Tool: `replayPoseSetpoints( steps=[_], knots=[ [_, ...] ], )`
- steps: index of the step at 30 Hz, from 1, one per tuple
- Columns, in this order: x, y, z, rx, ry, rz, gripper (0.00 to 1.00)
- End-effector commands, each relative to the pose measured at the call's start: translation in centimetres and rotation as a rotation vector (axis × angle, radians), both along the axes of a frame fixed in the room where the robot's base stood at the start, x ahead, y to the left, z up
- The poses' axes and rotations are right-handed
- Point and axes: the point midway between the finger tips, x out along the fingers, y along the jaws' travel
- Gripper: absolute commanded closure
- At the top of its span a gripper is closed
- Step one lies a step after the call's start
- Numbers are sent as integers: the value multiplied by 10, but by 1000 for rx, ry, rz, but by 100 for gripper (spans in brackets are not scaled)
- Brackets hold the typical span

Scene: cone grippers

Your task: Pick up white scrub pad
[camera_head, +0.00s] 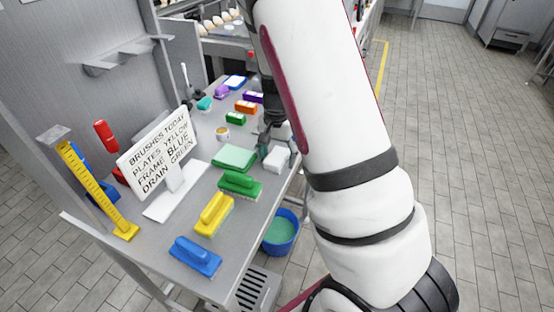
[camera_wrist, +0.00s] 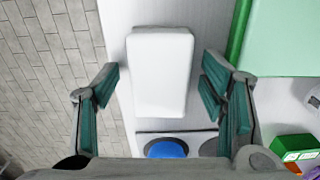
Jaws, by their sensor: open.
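The white scrub pad (camera_wrist: 161,72) lies on the metal table, near its edge. In the wrist view it is a plain white block between my two open fingers, with a gap on either side. My gripper (camera_wrist: 158,92) is open and empty, its green-lined fingertips flanking the pad's lower half. In the head view the pad (camera_head: 276,159) sits at the table's right edge, and my gripper (camera_head: 270,140) is just behind it, partly hidden by my arm. I cannot tell the exact height of the fingertips above the table.
A green pad (camera_head: 234,157) lies close to the left of the white pad. Green (camera_head: 240,185), yellow (camera_head: 214,214) and blue (camera_head: 195,255) brushes stand nearer. A sign (camera_head: 160,154) stands on the left. A blue bucket (camera_head: 281,232) is below the table edge.

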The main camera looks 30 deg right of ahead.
Motion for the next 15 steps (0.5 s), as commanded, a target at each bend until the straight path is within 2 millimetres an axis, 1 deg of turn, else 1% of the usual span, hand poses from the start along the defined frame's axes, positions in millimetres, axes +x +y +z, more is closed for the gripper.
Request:
replayPoseSetpoints(
  steps=[1, 2, 3, 6, 15],
  knots=[
    [0, 0, 0, 0, 0, 0, 40],
    [0, 0, 0, 0, 0, 0, 46],
    [0, 0, 0, 0, 0, 0, 55],
    [0, 0, 0, 0, 0, 0, 74],
    [0, 0, 0, 0, 0, 0, 75]
  ],
)
